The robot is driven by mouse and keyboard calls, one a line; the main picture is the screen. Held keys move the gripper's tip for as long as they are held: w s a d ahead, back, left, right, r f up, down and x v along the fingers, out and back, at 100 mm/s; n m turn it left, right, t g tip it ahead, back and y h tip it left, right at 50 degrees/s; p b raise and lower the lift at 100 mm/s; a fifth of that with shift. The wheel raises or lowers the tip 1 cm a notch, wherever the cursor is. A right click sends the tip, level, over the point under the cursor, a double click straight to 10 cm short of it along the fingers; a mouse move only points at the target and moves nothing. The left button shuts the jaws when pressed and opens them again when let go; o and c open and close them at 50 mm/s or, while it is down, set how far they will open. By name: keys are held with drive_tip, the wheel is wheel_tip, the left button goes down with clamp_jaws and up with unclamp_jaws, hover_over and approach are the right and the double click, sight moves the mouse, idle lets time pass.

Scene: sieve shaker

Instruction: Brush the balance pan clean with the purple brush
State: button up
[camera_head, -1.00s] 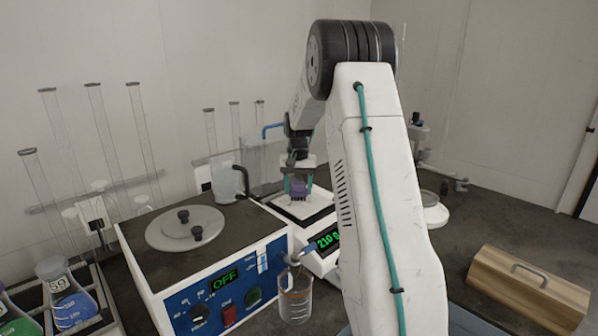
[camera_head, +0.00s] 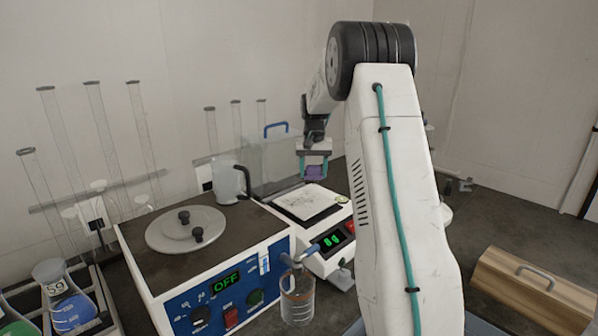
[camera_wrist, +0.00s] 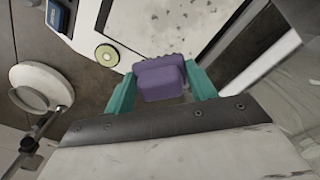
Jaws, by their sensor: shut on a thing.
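The purple brush (camera_head: 314,172) is held between the teal fingers of my gripper (camera_head: 314,162). In the wrist view the brush (camera_wrist: 160,78) fills the space between the two fingers (camera_wrist: 161,90). The brush hangs above the far part of the balance pan (camera_head: 292,206), apart from it. The pan is pale with grey marks or residue, and dark specks show on it in the wrist view (camera_wrist: 165,25). The balance display (camera_head: 333,241) is lit green and seems to read 8 g.
A box-shaped device (camera_head: 215,290) with a lidded top and OFF display stands left of the balance. A glass beaker (camera_head: 298,300) stands in front. A jug (camera_head: 229,182) and clear tubes stand behind. A wooden box (camera_head: 533,290) lies at right. A round green-ringed item (camera_wrist: 107,55) is near the pan.

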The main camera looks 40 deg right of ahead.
drive_tip(key=shift+r, duration=2)
